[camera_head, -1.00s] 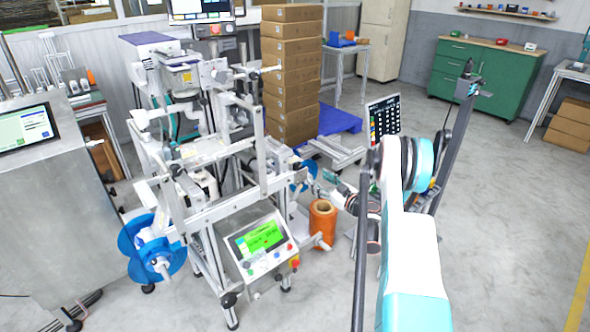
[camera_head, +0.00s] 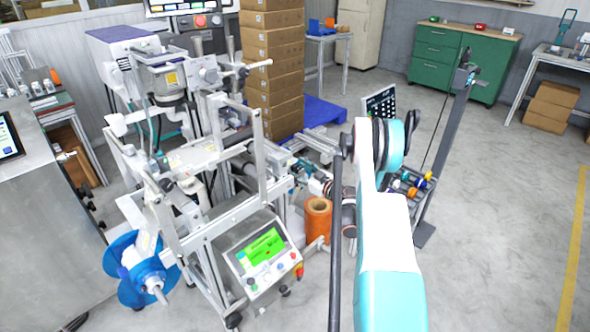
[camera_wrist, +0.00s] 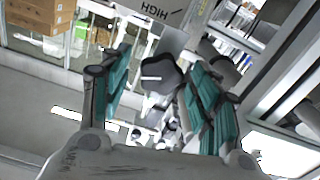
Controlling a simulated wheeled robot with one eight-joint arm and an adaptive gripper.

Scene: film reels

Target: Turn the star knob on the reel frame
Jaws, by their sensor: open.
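In the wrist view, my gripper (camera_wrist: 157,60) is open, with one teal-padded finger on each side of the picture. A dark rounded knob (camera_wrist: 160,76), likely the star knob, shows between the fingers in the picture. I cannot tell its depth or whether a finger touches it. A pale plate marked "HIGH" is just above it. In the head view, the reel frame (camera_head: 215,217) is a grey metal machine frame at centre left. The knob cannot be picked out there.
A blue reel (camera_head: 140,270) sits at the frame's lower left. A control box (camera_head: 262,255) with a green screen is on its front. An orange roll (camera_head: 318,220) stands close to my arm. Stacked cartons (camera_head: 272,75) are behind.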

